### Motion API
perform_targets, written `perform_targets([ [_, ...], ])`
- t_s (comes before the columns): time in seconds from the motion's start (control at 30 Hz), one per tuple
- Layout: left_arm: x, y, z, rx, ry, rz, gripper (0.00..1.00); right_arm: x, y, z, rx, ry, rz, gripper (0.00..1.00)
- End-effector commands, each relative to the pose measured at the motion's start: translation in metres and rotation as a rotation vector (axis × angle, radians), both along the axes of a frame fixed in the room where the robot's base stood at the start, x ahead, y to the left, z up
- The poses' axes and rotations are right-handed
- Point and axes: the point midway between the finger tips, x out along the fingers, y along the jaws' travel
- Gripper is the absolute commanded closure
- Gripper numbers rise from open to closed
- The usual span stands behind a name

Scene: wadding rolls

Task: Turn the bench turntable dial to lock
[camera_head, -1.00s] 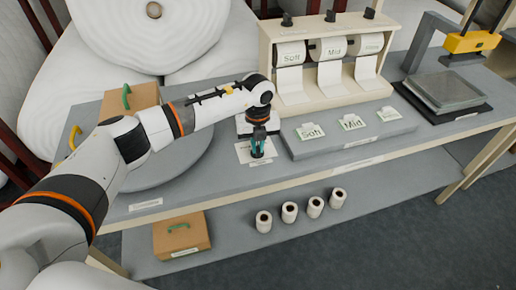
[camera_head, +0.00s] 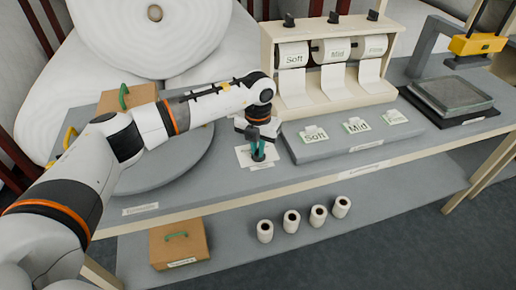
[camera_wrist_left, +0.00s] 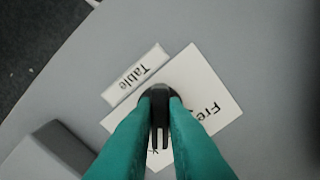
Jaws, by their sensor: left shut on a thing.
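The dial (camera_wrist_left: 160,122) is a small black knob on a white plate (camera_wrist_left: 203,72), seen between my fingers in the left wrist view. The plate's text is partly covered; "Fre" shows. A label reading "Table" (camera_wrist_left: 136,76) lies beside it. My left gripper (camera_head: 258,153), with teal fingers, points down at the bench and is shut on the dial. In the head view the gripper hides most of the dial. The grey round turntable (camera_head: 185,168) lies left of it, partly behind my left arm. My right gripper is not in view.
A grey block with Soft and Mid cards (camera_head: 345,148) lies just right of the gripper. A wooden roll dispenser (camera_head: 267,45) stands behind. A cardboard box (camera_head: 142,95) is on the turntable. Several small rolls (camera_head: 292,222) and another box (camera_head: 180,247) sit on the lower shelf.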

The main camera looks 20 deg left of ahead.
Motion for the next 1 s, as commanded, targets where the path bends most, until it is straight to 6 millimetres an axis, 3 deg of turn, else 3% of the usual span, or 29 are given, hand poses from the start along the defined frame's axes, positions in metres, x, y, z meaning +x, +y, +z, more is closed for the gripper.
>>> perform_targets([
  [0.37, 0.001, 0.000, 0.002, -0.001, -0.005, -0.007, 1.00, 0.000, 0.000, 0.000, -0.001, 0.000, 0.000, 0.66],
  [0.4, 0.001, 0.000, 0.002, -0.001, -0.005, -0.007, 0.87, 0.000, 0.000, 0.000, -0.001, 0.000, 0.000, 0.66],
  [0.53, 0.001, 0.000, 0.002, 0.000, -0.004, -0.006, 0.66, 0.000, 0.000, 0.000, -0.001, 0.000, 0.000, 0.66],
  [0.83, 0.001, 0.000, 0.002, 0.000, -0.002, -0.006, 0.66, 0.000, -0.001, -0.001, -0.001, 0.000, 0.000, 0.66],
  [1.0, 0.001, 0.000, 0.019, -0.001, -0.005, -0.006, 0.66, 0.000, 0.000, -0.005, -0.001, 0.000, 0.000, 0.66],
])
